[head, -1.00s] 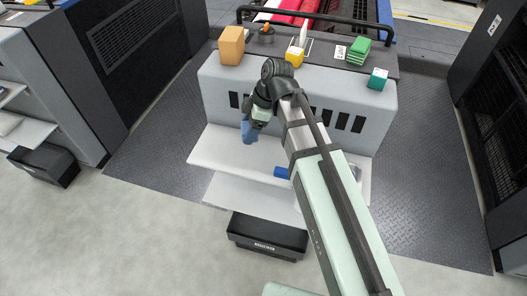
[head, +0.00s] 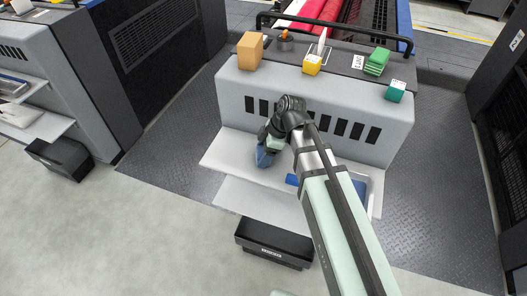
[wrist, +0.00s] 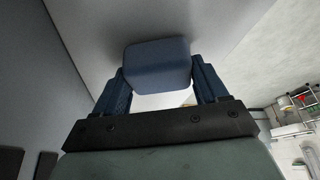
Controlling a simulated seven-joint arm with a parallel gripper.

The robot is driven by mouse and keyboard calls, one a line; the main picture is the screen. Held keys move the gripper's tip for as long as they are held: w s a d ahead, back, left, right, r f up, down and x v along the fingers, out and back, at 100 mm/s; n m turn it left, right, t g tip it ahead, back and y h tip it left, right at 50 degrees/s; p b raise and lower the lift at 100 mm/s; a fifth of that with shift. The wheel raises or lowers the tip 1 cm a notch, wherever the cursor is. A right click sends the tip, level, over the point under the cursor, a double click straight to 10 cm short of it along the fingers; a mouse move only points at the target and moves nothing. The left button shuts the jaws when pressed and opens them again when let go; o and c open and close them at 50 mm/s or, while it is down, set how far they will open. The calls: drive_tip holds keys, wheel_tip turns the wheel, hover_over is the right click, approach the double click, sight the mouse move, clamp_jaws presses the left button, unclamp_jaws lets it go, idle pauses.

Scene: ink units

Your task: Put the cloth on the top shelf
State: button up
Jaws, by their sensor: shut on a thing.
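My gripper (wrist: 160,88) is shut on a blue, block-like piece, which looks like the folded cloth (wrist: 157,62). In the head view the held cloth (head: 264,158) hangs below my wrist, over the left half of the upper white shelf (head: 222,155). I cannot tell whether the cloth touches that shelf. The lower white shelf (head: 245,197) juts out beneath it. Part of both shelves is hidden behind my arm.
A small blue object (head: 291,180) lies on the upper shelf beside my arm. A blue-edged tray (head: 361,188) is right of my arm. Orange (head: 250,52), yellow (head: 312,64) and green (head: 376,61) items stand on the machine top. A black bin (head: 272,240) is below.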

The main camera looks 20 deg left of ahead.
drive_tip(key=o, duration=1)
drive_tip(key=shift+f, duration=0.1)
drive_tip(key=v, duration=1.2)
